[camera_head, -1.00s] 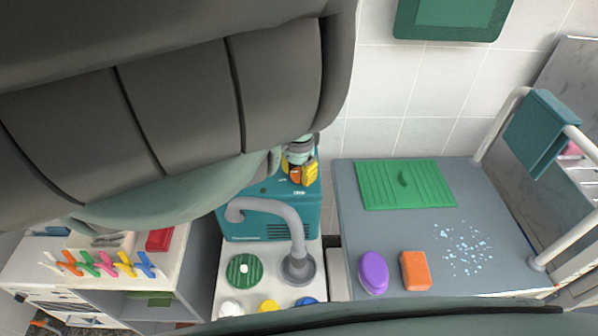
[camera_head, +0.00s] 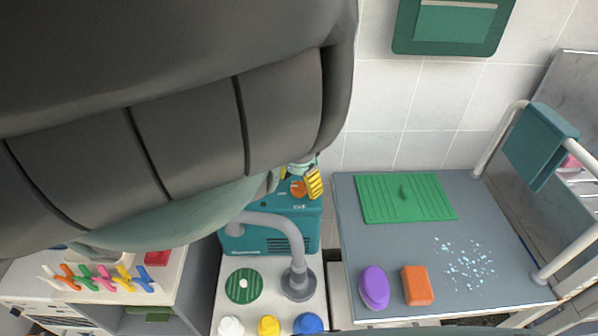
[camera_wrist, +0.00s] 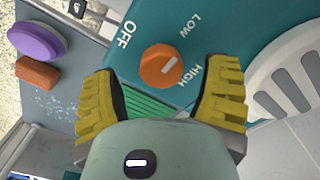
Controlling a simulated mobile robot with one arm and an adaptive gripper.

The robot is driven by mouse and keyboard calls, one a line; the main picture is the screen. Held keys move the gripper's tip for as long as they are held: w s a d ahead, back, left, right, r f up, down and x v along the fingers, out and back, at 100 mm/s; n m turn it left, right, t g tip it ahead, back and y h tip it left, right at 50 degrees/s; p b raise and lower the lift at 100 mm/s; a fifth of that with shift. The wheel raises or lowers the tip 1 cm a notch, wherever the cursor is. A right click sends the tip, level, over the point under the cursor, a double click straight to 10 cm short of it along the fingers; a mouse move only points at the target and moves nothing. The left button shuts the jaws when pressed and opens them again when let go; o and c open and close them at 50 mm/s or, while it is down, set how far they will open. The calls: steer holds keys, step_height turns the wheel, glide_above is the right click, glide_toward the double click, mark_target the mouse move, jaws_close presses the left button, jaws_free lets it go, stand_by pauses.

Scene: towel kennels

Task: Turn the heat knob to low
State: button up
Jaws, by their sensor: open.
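The heat knob (camera_wrist: 161,66) is an orange dial on the teal panel of a machine (camera_wrist: 205,40). In the wrist view the labels OFF, LOW and HIGH stand around it. Its white mark lies on its right part, slanted up to the right; I cannot tell exactly which label it points at. My gripper (camera_wrist: 162,92) is open, its yellow fingers on either side and a little short of the knob, apart from it. In the head view the knob (camera_head: 298,188) shows beside a yellow finger of my gripper (camera_head: 308,184); my arm hides the rest.
A grey hose (camera_head: 290,235) arches in front of the machine (camera_head: 268,241). A green ribbed mat (camera_head: 430,205), a purple oval (camera_head: 374,285) and an orange block (camera_head: 416,284) lie on the grey table (camera_head: 350,225) to the right. Coloured clips (camera_head: 100,277) lie at left.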

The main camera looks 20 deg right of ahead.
mark_target(299, 185)
step_height(299, 185, up, 6)
steer(key=shift+w+a+f, duration=0.1)
steer(key=shift+w+a, duration=0.05)
steer(key=shift+r, duration=0.3)
stand_by(0.4)
